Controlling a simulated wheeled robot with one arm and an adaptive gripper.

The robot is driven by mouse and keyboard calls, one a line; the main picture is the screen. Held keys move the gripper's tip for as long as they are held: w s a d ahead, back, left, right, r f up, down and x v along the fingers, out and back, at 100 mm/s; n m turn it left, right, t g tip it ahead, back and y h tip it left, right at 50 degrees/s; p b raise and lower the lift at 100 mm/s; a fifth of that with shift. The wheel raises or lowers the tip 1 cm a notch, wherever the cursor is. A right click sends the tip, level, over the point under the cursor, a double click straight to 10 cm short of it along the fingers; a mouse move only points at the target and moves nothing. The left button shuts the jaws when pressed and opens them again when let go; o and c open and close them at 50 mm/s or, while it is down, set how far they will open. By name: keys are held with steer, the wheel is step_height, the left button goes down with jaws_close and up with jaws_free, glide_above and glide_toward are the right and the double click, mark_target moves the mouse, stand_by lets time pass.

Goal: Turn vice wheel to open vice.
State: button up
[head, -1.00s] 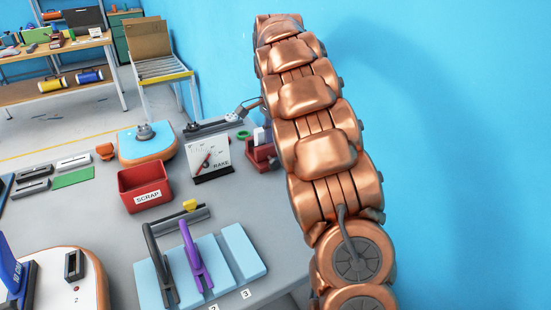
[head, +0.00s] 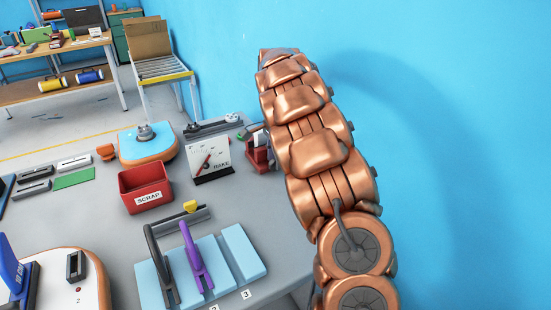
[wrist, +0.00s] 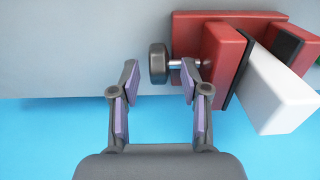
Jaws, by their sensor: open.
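The red vice (wrist: 222,62) is at the upper right in the wrist view, with a white block (wrist: 275,92) between its dark-lined jaws. Its black wheel (wrist: 158,63) sits on a short metal shaft at the vice's left side. My gripper (wrist: 160,70) is open and empty, one fingertip on either side of the wheel in the picture. I cannot tell whether the fingers touch the wheel or are above it. In the head view the vice (head: 257,158) is partly hidden by my arm, and the wheel is not clear.
A white gauge board (head: 208,157) stands left of the vice. The red scrap bin (head: 145,188) and a pale blue rack (head: 240,250) with black and purple handles are nearer. A blue wall (head: 450,150) is close on the right.

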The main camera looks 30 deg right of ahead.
steer(key=shift+f, duration=0.3)
jaws_close()
steer(key=shift+a, duration=0.1)
stand_by(0.4)
steer(key=h, duration=0.1)
steer(key=h+b, duration=0.1)
steer(key=h, duration=0.1)
steer(key=shift+a+f, duration=0.15)
steer(key=shift+a, duration=0.15)
steer(key=h+b, duration=0.3)
steer(key=shift+a+f+g, duration=0.2)
steer(key=shift+g, duration=0.1)
steer(key=shift+a+r+h+b, duration=0.1)
steer(key=shift+h+b, duration=0.8)
steer(key=shift+b, duration=0.05)
